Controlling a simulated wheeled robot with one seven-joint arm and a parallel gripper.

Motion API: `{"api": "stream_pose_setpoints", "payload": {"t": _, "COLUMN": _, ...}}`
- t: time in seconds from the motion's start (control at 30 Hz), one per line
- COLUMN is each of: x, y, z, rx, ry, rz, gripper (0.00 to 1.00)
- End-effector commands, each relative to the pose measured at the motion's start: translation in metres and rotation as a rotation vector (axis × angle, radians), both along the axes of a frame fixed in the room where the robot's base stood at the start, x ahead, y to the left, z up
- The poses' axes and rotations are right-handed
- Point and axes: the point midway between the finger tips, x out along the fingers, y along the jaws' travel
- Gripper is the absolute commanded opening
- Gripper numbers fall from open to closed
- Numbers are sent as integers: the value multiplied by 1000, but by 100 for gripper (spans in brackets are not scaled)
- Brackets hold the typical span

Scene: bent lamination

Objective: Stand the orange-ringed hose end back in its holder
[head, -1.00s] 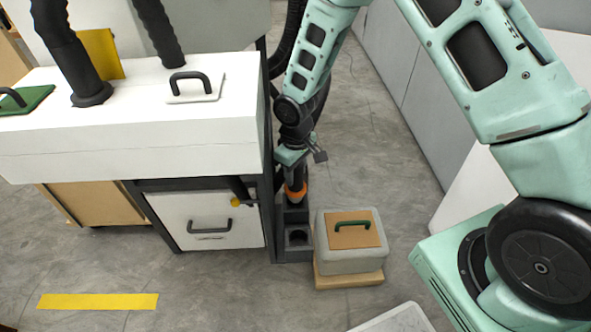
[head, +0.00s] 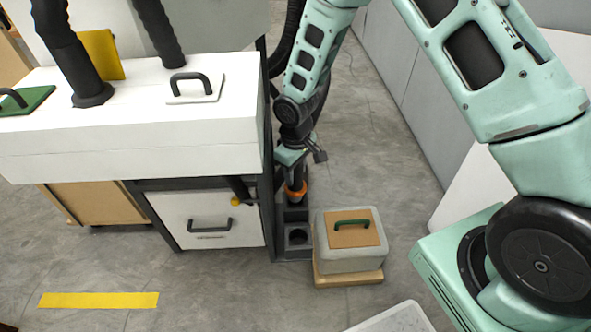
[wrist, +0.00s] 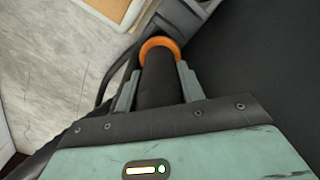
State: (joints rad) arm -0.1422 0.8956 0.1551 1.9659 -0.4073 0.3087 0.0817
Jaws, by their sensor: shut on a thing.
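The black hose end with its orange ring (head: 296,192) is upright at the rear of the dark holder (head: 297,238), beside the white cabinet. In the wrist view, the orange ring (wrist: 160,43) sits just beyond my fingertips. My gripper (head: 294,172) is above the ring and shut on the black hose. The wrist view shows my gripper's fingers (wrist: 158,88) on either side of the hose. The front opening of the holder is empty. The lower tip of the hose end is hidden, so its depth in the rear opening cannot be told.
A grey box with a green handle (head: 350,250) stands on a wooden base close to the right of the holder. The white cabinet (head: 205,220) is close on the left. A yellow floor strip (head: 98,300) lies at front left. Floor in front of the holder is clear.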

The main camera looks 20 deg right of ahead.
Motion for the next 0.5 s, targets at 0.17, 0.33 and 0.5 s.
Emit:
{"api": "stream_pose_setpoints", "payload": {"t": 0.17, "x": 0, "y": 0, "z": -7, "rx": 0, "ry": 0, "rz": 0, "gripper": 20}}
{"api": "stream_pose_setpoints", "payload": {"t": 0.33, "x": 0, "y": 0, "z": -15, "rx": -1, "ry": 1, "rz": 0, "gripper": 20}}
{"api": "stream_pose_setpoints", "payload": {"t": 0.5, "x": 0, "y": 0, "z": -22, "rx": -1, "ry": 1, "rz": -1, "gripper": 20}}
